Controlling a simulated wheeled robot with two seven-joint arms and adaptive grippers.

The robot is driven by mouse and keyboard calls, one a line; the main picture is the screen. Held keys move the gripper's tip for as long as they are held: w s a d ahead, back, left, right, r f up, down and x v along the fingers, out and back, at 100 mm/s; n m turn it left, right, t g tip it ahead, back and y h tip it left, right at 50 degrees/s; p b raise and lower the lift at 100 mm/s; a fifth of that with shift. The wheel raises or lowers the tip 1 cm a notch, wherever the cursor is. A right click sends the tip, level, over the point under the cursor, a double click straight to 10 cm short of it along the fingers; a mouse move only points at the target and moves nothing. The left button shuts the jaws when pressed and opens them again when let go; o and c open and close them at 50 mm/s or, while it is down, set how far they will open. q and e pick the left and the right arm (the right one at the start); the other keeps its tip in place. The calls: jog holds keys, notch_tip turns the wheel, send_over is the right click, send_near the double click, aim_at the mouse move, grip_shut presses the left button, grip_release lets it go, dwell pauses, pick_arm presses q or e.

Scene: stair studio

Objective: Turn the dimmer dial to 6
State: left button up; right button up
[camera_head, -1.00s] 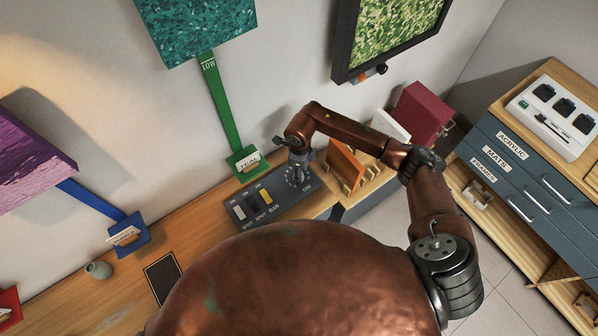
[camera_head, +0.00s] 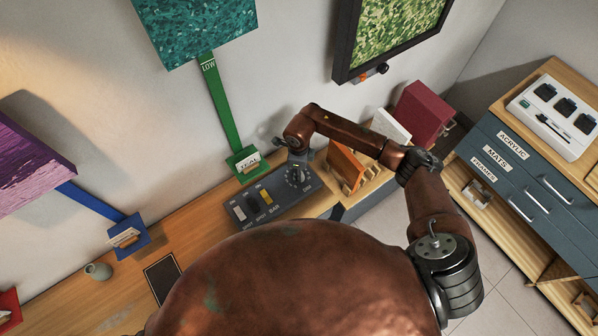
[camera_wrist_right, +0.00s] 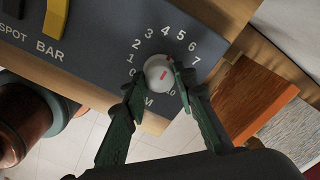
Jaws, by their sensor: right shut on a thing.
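The dimmer dial is a small round pale knob (camera_wrist_right: 157,68) with a red mark, on a dark control panel (camera_wrist_right: 95,40). Printed numbers run around it from 0 at left over 4 at the top to 7 at right; the lower right of the scale is partly hidden by a finger. The red mark lies right of the knob's middle; I cannot tell exactly which number it points at. My right gripper (camera_wrist_right: 160,84) is shut on the knob, one dark green finger on each side. In the head view the right gripper (camera_head: 296,168) reaches down over the panel's right end. My left gripper is out of view.
Switches (camera_head: 265,195) sit left of the dial on the panel. A green stand (camera_head: 240,160) stands behind it. An orange board (camera_head: 345,165) and a dark red box (camera_head: 424,112) are to the right.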

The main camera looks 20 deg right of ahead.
jog(key=shift+m, duration=0.5)
jog(key=m+b, duration=0.1)
jog(key=m, duration=0.2)
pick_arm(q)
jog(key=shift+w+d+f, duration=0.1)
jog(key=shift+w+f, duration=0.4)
pick_arm(e)
jog(key=shift+m, duration=0.7)
jog(key=o, duration=1.2)
jog(key=shift+c, duration=0.2)
jog(key=shift+r, duration=0.1)
